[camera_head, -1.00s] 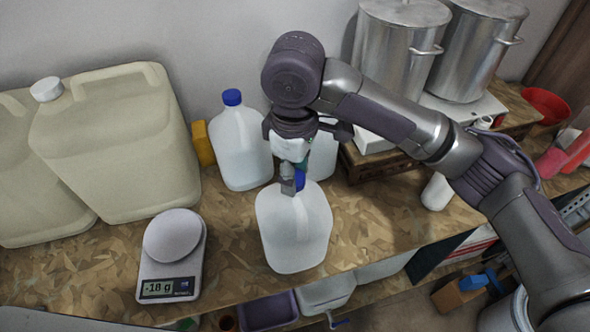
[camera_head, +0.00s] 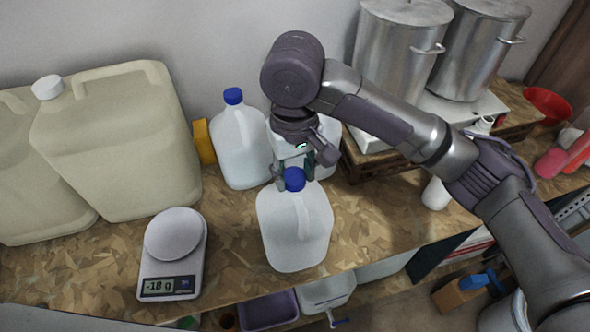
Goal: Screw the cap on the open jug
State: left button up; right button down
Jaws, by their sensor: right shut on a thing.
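A translucent white jug (camera_head: 294,235) stands upright near the front of the bench. A blue cap (camera_head: 294,179) is at its mouth; how far it is threaded cannot be told. My right gripper (camera_head: 294,182) points down from above and is shut on the blue cap, with a finger on either side of it. Another jug with a blue cap (camera_head: 240,145) stands behind to the left. A further jug (camera_head: 328,148) is mostly hidden behind my right gripper. My left gripper is not in view.
A kitchen scale (camera_head: 173,254) stands left of the jug. Large beige canisters (camera_head: 118,145) stand at the back left, beside a yellow container (camera_head: 203,141). Steel pots (camera_head: 400,45) stand at the back right. The bench right of the jug has free room.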

jog(key=c, duration=0.8)
grip_release()
jog(key=shift+f, duration=0.15)
jog(key=shift+r, duration=0.2)
jog(key=n, duration=0.5)
jog(key=shift+w, duration=0.1)
jog(key=shift+d+n, duration=0.1)
jog(key=shift+n, duration=0.3)
jog(key=n, duration=0.5)
jog(key=shift+n, duration=0.4)
jog(key=shift+w, duration=0.1)
